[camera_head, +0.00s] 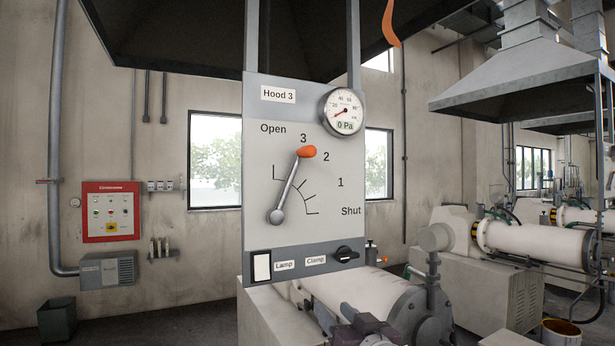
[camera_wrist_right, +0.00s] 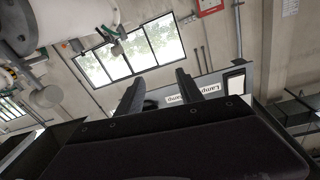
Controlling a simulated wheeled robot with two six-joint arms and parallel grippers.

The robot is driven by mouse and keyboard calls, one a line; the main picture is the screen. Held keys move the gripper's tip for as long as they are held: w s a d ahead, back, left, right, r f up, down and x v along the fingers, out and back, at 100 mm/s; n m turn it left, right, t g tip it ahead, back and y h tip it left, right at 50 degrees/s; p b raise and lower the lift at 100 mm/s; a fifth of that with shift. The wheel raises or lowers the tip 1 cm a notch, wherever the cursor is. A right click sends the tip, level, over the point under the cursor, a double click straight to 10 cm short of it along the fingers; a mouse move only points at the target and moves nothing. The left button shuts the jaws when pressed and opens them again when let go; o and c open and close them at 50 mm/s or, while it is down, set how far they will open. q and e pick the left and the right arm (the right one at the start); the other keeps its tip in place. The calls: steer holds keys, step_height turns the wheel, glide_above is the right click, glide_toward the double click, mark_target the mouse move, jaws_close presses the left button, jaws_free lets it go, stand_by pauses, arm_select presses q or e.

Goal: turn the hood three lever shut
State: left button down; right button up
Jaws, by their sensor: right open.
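The Hood 3 panel (camera_head: 262,180) is a pale grey board in the middle of the head view. Its lever (camera_head: 292,186) has a grey arm and an orange knob (camera_head: 307,152). The lever tilts up and right, with its knob just below the 3, well away from the Shut mark at lower right. My right gripper (camera_head: 362,326) is low in the head view, below the panel. In the right wrist view its jaws (camera_wrist_right: 158,80) are apart, with no object held, and the panel's lower edge (camera_wrist_right: 218,84) shows beyond them. My left gripper does not show.
A pressure gauge (camera_head: 344,112) sits at the panel's upper right. A white lamp switch (camera_head: 262,267) and a black clamp knob (camera_head: 346,254) sit along its bottom. A mill (camera_head: 345,292) stands behind and below. A red box (camera_head: 110,211) hangs on the left wall.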

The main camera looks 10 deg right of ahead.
step_height(320, 180, up, 16)
steer(key=s+a+n+t+y+p, duration=0.2)
steer(key=s+y+p, duration=0.1)
steer(key=n+t+y+p, duration=0.1)
steer(key=n+p, duration=0.1)
steer(key=p, duration=0.4)
glide_toward(312, 152)
steer(key=w, duration=0.2)
steer(key=p+x, duration=0.1)
steer(key=x, duration=0.2)
steer(key=p+x, duration=0.1)
steer(key=x, duration=0.2)
steer(key=p+x, duration=0.2)
steer(key=x, duration=0.1)
steer(key=shift+s+a+r, duration=0.2)
steer(key=shift+s+r, duration=0.1)
steer(key=shift+r, duration=0.05)
steer(key=shift+w+a, duration=0.2)
steer(key=shift+w, duration=0.25)
steer(key=shift+s, duration=0.15)
steer(key=c, duration=0.3)
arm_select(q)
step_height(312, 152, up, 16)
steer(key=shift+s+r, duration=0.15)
arm_select(e)
jaws_close()
